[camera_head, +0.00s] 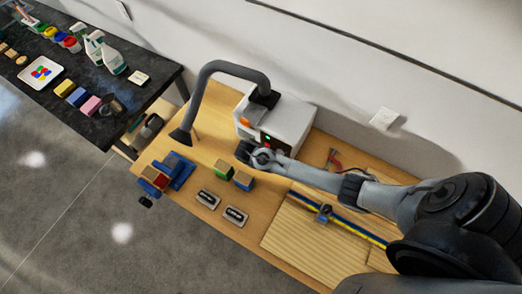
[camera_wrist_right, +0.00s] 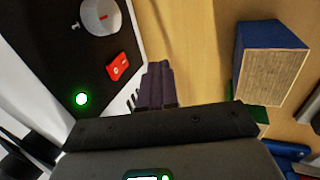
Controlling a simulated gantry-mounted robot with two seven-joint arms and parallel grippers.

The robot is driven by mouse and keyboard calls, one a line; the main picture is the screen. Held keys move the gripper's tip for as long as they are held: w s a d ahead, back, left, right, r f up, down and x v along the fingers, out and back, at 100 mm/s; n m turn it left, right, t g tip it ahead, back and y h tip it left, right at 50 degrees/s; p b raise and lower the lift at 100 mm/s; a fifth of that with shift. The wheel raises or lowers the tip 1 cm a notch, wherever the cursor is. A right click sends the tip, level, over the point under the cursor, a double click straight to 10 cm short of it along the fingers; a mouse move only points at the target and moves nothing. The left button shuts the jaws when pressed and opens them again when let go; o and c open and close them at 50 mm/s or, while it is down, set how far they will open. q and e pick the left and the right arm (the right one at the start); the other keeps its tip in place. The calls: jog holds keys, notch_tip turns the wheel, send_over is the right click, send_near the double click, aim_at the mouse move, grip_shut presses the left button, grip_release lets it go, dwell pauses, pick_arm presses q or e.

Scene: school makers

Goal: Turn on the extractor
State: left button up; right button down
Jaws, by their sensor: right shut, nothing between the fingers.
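The extractor (camera_head: 285,122) is a white box with a dark curved hose, standing at the back of the wooden bench. In the right wrist view its black front panel (camera_wrist_right: 75,55) carries a white round knob (camera_wrist_right: 99,16), a red rocker switch (camera_wrist_right: 118,66) and a glowing green light (camera_wrist_right: 82,99). My right gripper (camera_head: 243,151) is in front of the panel. Its dark fingers (camera_wrist_right: 157,72) are shut and empty, beside the red switch and apart from it in the picture; the exact gap cannot be told. My left gripper is not in view.
Two sanding blocks (camera_head: 243,181) lie just in front of my right gripper; one also shows in the wrist view (camera_wrist_right: 270,60). A blue vise (camera_head: 178,171) is at the bench's left end. The hose nozzle (camera_head: 181,136) hangs over the bench. Wooden boards (camera_head: 300,245) lie under my right arm.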

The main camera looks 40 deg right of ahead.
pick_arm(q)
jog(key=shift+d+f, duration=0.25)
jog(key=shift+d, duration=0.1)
pick_arm(e)
jog(key=a+v, duration=0.1)
jog(key=v, duration=0.7)
jog(key=shift+s, duration=0.2)
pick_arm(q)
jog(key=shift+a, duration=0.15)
